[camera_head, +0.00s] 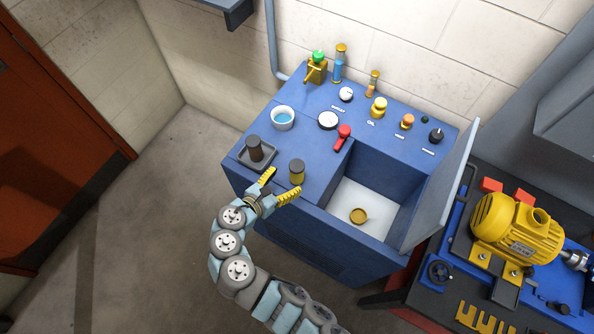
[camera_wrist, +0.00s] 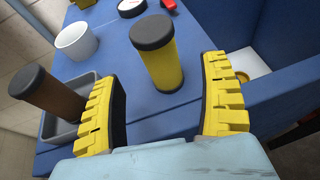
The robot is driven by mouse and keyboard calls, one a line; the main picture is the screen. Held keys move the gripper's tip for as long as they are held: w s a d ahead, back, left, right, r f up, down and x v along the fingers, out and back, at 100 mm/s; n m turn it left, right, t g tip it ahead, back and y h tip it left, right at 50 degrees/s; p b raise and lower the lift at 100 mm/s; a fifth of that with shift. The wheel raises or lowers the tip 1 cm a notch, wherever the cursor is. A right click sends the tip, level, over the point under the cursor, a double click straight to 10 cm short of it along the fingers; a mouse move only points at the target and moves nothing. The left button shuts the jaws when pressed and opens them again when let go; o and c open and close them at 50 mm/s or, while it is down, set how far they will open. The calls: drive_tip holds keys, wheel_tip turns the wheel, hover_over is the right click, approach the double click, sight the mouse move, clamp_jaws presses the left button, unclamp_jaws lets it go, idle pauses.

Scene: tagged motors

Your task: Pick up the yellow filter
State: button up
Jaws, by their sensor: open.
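The yellow filter (camera_head: 297,171) is an upright yellow cylinder with a dark cap, standing on the blue cabinet top near its front edge. In the wrist view the filter (camera_wrist: 162,62) stands ahead of and between the two fingers, apart from both. My gripper (camera_head: 279,186) is open and empty at the cabinet's front edge, its yellow ridged fingers pointing toward the filter. In the wrist view my gripper (camera_wrist: 162,95) shows both fingers spread wide.
A brown, dark-capped filter (camera_head: 254,148) stands in a grey tray (camera_head: 243,159) to the left. A white cup (camera_head: 283,118) with blue liquid is behind. An open basin (camera_head: 366,197) with a raised lid is to the right. A red lever (camera_head: 344,132) and knobs stand behind.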

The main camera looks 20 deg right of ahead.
sight(292, 175)
drive_tip(key=shift+p+x, duration=0.55)
drive_tip(key=shift+x, duration=2.7)
drive_tip(key=shift+r, duration=0.1)
drive_tip(key=c, duration=1.3)
